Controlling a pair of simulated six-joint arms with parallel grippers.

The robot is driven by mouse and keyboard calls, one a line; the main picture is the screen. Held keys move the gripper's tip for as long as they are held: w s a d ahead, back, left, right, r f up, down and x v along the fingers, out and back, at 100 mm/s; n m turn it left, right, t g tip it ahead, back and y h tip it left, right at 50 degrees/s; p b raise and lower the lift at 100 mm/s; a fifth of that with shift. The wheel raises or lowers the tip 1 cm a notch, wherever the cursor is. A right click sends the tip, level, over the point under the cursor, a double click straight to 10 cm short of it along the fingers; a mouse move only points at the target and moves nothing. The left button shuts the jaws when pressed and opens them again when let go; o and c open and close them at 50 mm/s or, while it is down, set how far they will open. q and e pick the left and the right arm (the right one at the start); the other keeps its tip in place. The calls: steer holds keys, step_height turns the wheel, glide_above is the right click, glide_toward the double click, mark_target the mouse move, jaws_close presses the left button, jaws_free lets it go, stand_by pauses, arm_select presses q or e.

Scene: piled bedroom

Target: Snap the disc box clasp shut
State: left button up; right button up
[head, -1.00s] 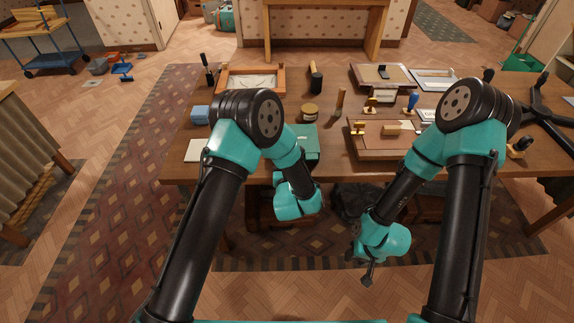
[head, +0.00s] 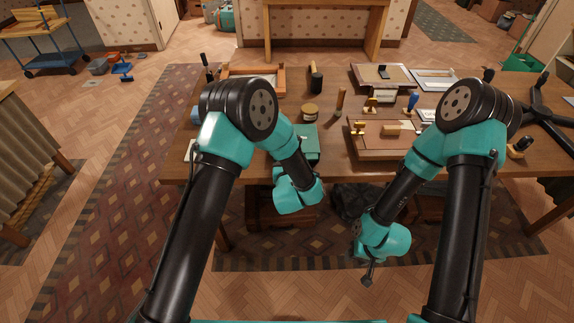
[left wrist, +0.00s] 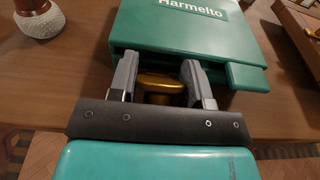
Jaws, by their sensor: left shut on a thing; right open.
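The teal box (head: 309,142), lettered "Harmelto", sits at the table's near edge, partly behind my left arm. In the left wrist view the box (left wrist: 190,32) fills the upper middle, with a teal tab (left wrist: 245,77) at its right front corner. My left gripper (left wrist: 158,68) is at the box's front, its fingers shut either side of a gold knob (left wrist: 161,87). I cannot tell how the knob joins the box, or whether it or the tab is the clasp. In the head view my left fingers are hidden. My right gripper (head: 368,275) hangs open and empty below the table's front edge.
The wooden table (head: 235,165) holds a round jar (head: 309,111), a black-topped stamp (head: 316,81) and a wooden tray (head: 253,72) at the back left. A wooden board (head: 375,150) with gold pieces lies right of the box. Open floor lies before the table.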

arm_select(q)
steer(key=o, duration=0.6)
steer(key=shift+o, duration=0.2)
steer(key=shift+s, duration=0.15)
steer(key=s+r, duration=0.1)
steer(key=s, duration=0.5)
steer(key=shift+s, duration=0.35)
steer(key=shift+d, duration=0.1)
